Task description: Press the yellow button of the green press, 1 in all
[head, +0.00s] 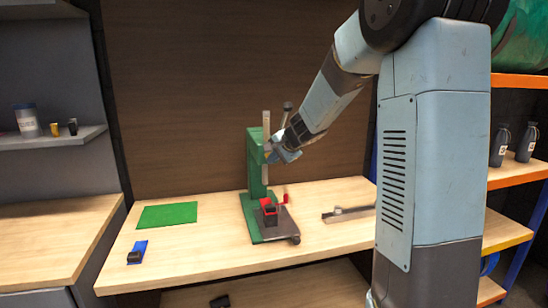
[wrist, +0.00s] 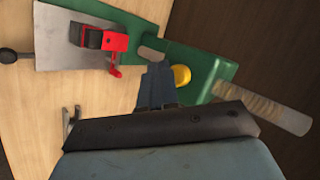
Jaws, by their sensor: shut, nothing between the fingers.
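The green press (head: 257,175) stands on the wooden table, with a grey plate at its foot. It also shows in the wrist view (wrist: 211,73). Its yellow button (wrist: 181,76) shows in the wrist view as a round knob on the green body; in the head view my arm hides it. My gripper (head: 272,157) is shut and empty at the upper part of the press. In the wrist view its fingertips (wrist: 158,68) are just left of the yellow button, close to it; I cannot tell whether they touch.
A red and black clamp (head: 269,207) sits on the press plate (wrist: 60,45). A green mat (head: 167,214) and a blue item with a black part (head: 137,253) lie on the left of the table. A metal bar tool (head: 347,213) lies right of the press.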

